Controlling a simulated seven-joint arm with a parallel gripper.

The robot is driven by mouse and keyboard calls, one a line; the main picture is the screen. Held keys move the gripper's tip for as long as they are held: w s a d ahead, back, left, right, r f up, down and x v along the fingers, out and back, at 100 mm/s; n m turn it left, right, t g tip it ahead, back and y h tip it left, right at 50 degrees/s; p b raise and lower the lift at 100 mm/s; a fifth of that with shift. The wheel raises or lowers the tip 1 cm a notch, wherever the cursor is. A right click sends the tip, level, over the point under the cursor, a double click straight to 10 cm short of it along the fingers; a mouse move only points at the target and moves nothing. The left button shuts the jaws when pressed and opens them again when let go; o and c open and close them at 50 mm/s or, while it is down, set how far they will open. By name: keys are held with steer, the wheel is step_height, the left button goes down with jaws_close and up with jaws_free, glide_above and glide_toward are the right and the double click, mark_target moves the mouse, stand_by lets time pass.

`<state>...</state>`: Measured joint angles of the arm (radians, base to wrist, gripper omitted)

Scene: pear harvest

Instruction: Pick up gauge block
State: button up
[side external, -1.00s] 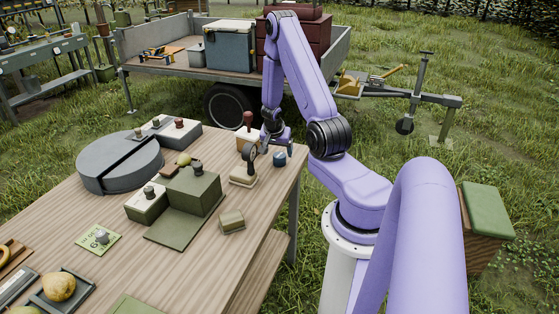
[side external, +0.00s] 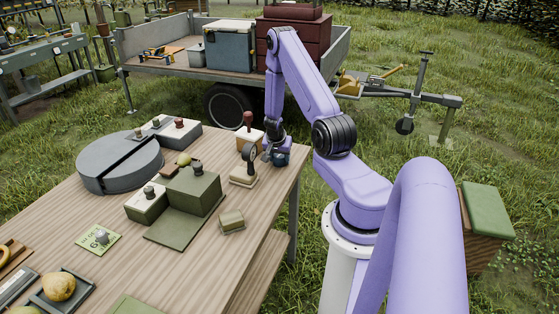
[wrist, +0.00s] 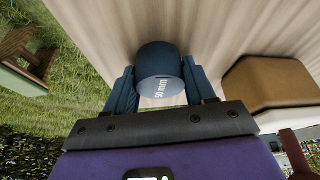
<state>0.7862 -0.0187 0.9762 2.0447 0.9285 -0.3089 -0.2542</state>
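The gauge block looks to be a short dark blue cylinder (wrist: 160,70) with white lettering on its top face. In the side external view the blue cylinder (side external: 281,160) is at the table's far right edge, partly hidden by my gripper. My gripper (side external: 277,155) is down at the cylinder. In the wrist view my gripper's (wrist: 160,88) two blue fingers stand apart, one on each side of the cylinder and very close to it. I cannot tell whether they press on it.
A stamp with a dark upright handle (side external: 249,160) stands just left of my gripper. A red-handled block (side external: 247,138) is behind it. A brown block (wrist: 270,82) is close on the right in the wrist view.

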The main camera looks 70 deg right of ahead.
steer(key=shift+r, duration=0.15)
steer(key=shift+c, duration=0.2)
steer(key=shift+r, duration=4.85)
